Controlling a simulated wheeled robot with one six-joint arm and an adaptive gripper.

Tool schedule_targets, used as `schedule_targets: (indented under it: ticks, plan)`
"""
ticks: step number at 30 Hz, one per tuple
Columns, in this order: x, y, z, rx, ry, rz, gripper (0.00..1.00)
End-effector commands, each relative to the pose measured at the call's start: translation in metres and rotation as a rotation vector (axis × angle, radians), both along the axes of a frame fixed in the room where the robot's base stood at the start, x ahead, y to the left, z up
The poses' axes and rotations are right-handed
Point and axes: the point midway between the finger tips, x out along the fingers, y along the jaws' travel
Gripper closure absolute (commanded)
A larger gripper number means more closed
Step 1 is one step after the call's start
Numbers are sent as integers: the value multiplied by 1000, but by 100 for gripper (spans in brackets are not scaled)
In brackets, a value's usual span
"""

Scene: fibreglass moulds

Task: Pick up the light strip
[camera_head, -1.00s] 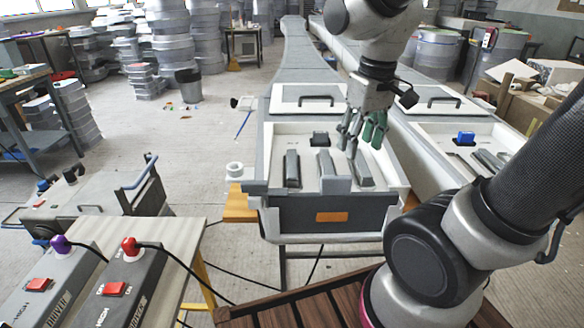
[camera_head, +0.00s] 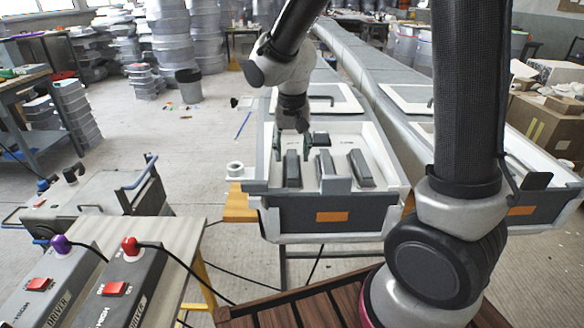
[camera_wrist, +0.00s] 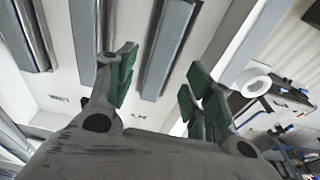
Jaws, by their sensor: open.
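Several grey bars lie in a white-lined tray (camera_head: 397,184); no label tells which is the light strip. In the head view they are a left bar (camera_head: 292,170), a middle bar (camera_head: 326,165) and a right bar (camera_head: 361,168). My gripper (camera_head: 291,152) is over the left bar, pointing down, its fingers partly hidden. In the wrist view my gripper (camera_wrist: 160,92) is open with green-padded fingers apart, and a grey bar (camera_wrist: 167,45) runs in the gap between them. Whether the fingers touch it cannot be told. Another bar (camera_wrist: 86,35) lies left of the fingers.
A dark block (camera_head: 320,138) sits at the tray's back. A white roll (camera_head: 235,170) stands left of the tray, also in the wrist view (camera_wrist: 252,80). A second tray (camera_head: 535,180) is at right. Control boxes (camera_head: 125,283) sit on a front-left table.

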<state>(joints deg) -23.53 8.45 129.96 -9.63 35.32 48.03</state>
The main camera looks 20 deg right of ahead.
Motion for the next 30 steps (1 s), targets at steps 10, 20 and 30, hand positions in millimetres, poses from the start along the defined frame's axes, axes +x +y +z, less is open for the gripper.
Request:
schedule_targets:
  ticks: [10, 20, 30]
  plan:
    - [4, -1, -33, -1, 1, 1, 48]
    - [4, -1, -33, -1, 1, 1, 85]
    - [4, -1, -32, 0, 0, 1, 99]
